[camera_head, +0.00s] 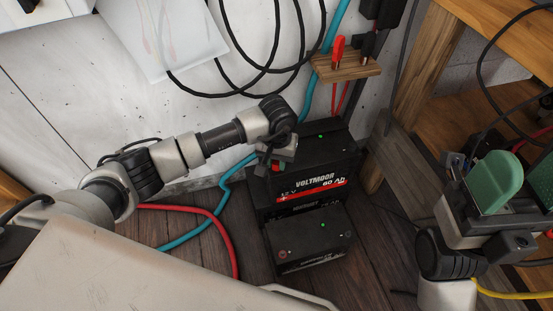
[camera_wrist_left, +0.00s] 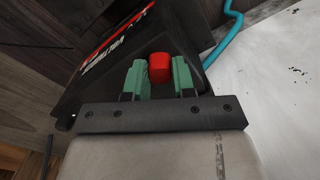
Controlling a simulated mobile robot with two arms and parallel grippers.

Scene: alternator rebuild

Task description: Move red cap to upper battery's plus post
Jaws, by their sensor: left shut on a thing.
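The upper battery (camera_head: 318,166) is black with a red stripe and VOLTMOOR lettering. It stands behind and above the lower battery (camera_head: 318,246). My left gripper (camera_head: 276,163) is at the upper battery's left top corner. It is shut on the red cap, which shows between the green fingers in the left wrist view (camera_wrist_left: 160,68). The upper battery (camera_wrist_left: 95,62) lies just beyond the fingers there. Its plus post is hidden behind the gripper and cap, and I cannot tell whether the cap touches it. My right gripper (camera_head: 500,185), with green pads, is at the right; its opening is unclear.
A small wooden shelf (camera_head: 347,67) with a red-handled item is on the wall above the batteries. Red (camera_head: 222,224) and blue (camera_head: 187,238) cables run left of the batteries. Black cables hang on the wall. A wooden bench frame (camera_head: 412,75) stands at the right.

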